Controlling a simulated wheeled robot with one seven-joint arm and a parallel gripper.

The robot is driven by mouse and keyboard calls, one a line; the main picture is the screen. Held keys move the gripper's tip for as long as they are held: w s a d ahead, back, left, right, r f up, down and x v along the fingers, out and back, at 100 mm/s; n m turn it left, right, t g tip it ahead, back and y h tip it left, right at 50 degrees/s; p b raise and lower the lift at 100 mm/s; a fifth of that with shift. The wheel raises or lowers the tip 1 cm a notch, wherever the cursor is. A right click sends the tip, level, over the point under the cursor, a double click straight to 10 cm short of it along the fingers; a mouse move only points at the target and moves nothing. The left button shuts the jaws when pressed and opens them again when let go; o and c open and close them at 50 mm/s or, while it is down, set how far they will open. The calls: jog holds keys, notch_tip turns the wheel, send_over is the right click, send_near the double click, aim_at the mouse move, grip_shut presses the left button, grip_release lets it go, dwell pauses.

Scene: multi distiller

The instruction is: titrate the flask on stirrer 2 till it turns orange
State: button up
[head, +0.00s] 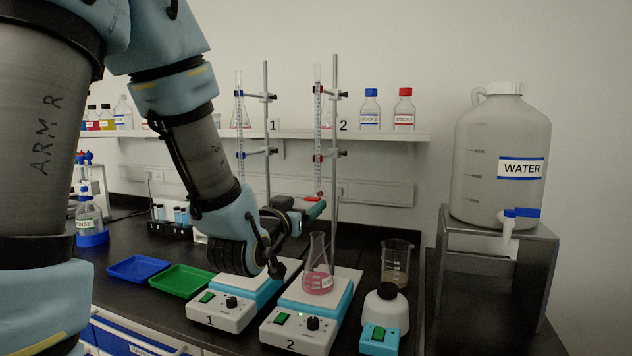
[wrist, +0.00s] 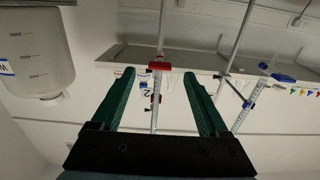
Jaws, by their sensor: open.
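The flask (head: 318,281) holds pink liquid and stands upright on stirrer 2 (head: 300,328). Burette 2 (head: 318,110) hangs above it in red clamps on a stand. Its red stopcock handle (wrist: 158,66) shows between the green fingertips in the wrist view. My gripper (head: 314,207) is open beside the stopcock, above the flask; it also shows in the wrist view (wrist: 160,75). The fingers lie on either side of the handle, with gaps visible, and I see no contact. The burette tip is partly hidden by the gripper in the head view.
Stirrer 1 (head: 222,312) and burette 1 (head: 239,110) are to the left, partly behind my arm. A water tank (head: 500,150) is at far right. Blue (head: 138,268) and green (head: 182,280) trays lie left.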

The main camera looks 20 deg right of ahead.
aim_at(316, 193)
jog(key=p+x, duration=0.2)
jog(key=p, duration=0.1)
jog(key=shift+w+d+r, duration=0.15)
jog(key=shift+r, duration=0.1)
jog(key=shift+f+p+x, duration=0.1)
jog(key=shift+p+x, duration=0.45)
jog(key=shift+x, duration=0.9)
jog(key=shift+f+p+x, duration=0.15)
jog(key=shift+p+x, duration=0.35)
jog(key=shift+x, duration=0.9)
grip_shut()
jog(key=shift+f+m+b, duration=0.2)
jog(key=shift+m+b, duration=0.8)
jog(key=shift+b, duration=0.25)
jog(key=shift+r+m+b, duration=0.2)
jog(key=shift+m+b, duration=0.15)
jog(key=shift+m, duration=0.35)
